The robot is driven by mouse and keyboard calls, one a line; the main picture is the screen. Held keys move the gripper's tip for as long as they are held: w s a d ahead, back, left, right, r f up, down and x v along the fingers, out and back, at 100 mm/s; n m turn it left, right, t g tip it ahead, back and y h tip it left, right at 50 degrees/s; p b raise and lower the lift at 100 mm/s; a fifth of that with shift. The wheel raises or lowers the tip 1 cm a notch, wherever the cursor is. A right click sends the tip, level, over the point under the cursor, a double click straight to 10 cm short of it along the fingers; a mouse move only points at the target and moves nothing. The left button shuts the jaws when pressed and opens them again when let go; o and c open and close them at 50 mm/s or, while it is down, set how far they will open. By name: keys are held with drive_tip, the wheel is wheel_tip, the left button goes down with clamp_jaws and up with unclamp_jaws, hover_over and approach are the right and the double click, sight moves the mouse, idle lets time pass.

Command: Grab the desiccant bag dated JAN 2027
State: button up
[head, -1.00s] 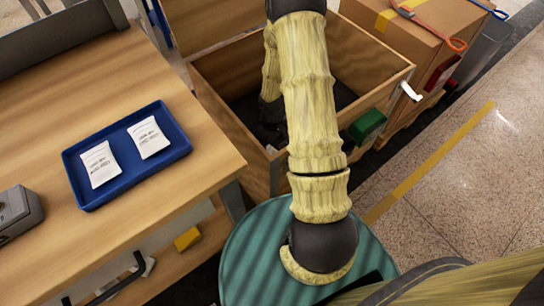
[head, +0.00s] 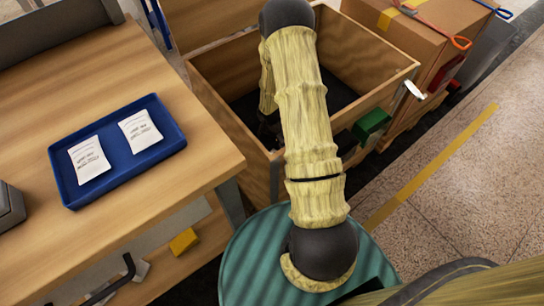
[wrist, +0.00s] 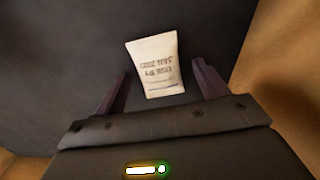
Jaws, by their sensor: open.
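In the wrist view a white desiccant bag (wrist: 155,62) with dark printing lies on the dark floor of the wooden crate. Its two main lines are blurred; the lower one may carry the date, but I cannot read it surely. My gripper (wrist: 162,72) is open, with one finger on each side of the bag's lower part and gaps on both sides. In the head view two more white bags, a left one (head: 89,160) and a right one (head: 139,131), lie on a blue tray (head: 112,168); their print is too small to read. The crate and my arm hide my gripper there.
The wooden crate (head: 228,125) has high walls around my forearm. The workbench (head: 195,150) with the tray stands to its left. A cardboard box (head: 405,45) stands at the back right. Open floor (head: 455,185) lies at the right.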

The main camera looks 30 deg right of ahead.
drive_tip(key=shift+r, duration=0.1)
idle(0.3)
drive_tip(key=c, duration=1.1)
wheel_tip(320, 180, up, 10)
drive_tip(key=p, duration=0.4)
drive_tip(key=shift+p, duration=0.4)
